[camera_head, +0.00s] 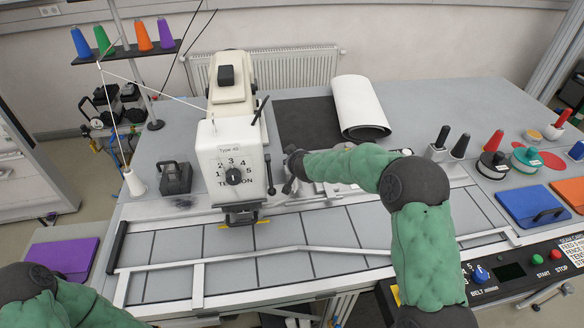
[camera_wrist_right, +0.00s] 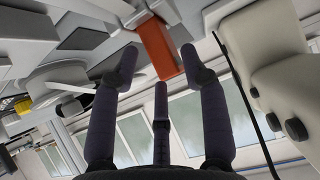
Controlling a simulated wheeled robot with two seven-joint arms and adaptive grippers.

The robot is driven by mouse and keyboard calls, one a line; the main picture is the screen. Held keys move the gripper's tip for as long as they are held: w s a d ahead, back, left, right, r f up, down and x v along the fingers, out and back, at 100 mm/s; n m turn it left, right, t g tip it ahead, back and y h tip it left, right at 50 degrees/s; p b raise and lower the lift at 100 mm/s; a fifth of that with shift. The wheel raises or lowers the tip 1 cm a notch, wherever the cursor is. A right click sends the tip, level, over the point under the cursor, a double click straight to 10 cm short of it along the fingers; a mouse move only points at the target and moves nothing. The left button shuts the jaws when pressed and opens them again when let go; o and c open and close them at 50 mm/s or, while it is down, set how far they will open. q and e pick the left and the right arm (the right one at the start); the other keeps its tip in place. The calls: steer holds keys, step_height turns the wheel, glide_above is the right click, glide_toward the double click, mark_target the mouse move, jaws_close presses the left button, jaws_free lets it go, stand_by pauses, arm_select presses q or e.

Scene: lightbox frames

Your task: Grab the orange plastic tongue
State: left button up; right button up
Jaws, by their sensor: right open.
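The orange plastic tongue (camera_wrist_right: 158,47) shows in the right wrist view as a flat, upright orange bar with a darker orange end. In the head view I cannot make it out; my right arm and the machine may hide it. My right gripper (camera_head: 291,168) is beside the sewing machine head, to its right. In the right wrist view its dark fingers (camera_wrist_right: 159,64) are spread around the tongue's near end, and I cannot tell whether any finger touches it. My left arm shows at the bottom left of the head view, but its gripper is out of view.
The cream sewing machine (camera_head: 232,165) stands close left of my right gripper. A white roll (camera_head: 358,105) lies behind on a dark mat (camera_head: 305,125). A metal rail (camera_head: 330,250) crosses the front table.

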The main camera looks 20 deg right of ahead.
steer(key=shift+x, duration=0.9)
steer(key=shift+c, duration=0.3)
jaws_close()
steer(key=shift+r, duration=0.1)
